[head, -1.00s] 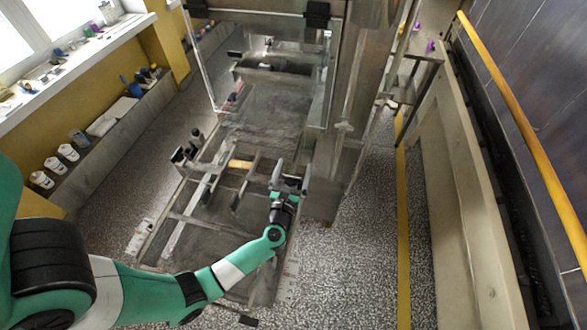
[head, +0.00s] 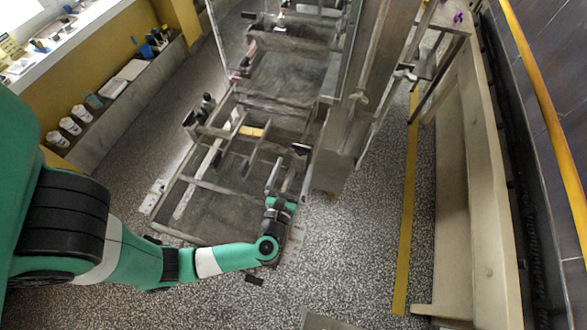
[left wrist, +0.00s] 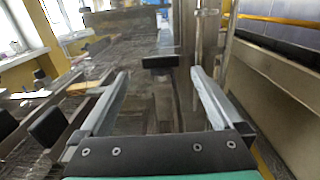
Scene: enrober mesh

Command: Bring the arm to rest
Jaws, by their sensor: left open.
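My left gripper (head: 288,178) is at the near right side of the metal machine frame in the head view. Its two grey fingers point away from me and are apart. In the left wrist view the open fingers (left wrist: 160,100) show nothing held between them. A dark block on the machine (left wrist: 160,62) shows beyond the gap between the fingertips. From these views I cannot tell whether the gripper touches the frame. My right gripper is not in view.
The machine frame (head: 195,182) with bars and a tan block (head: 250,131) fills the middle. A metal column (head: 352,110) stands right of it. A ledge with white cups (head: 70,126) runs along the left wall. Speckled floor (head: 365,235) is free at the right.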

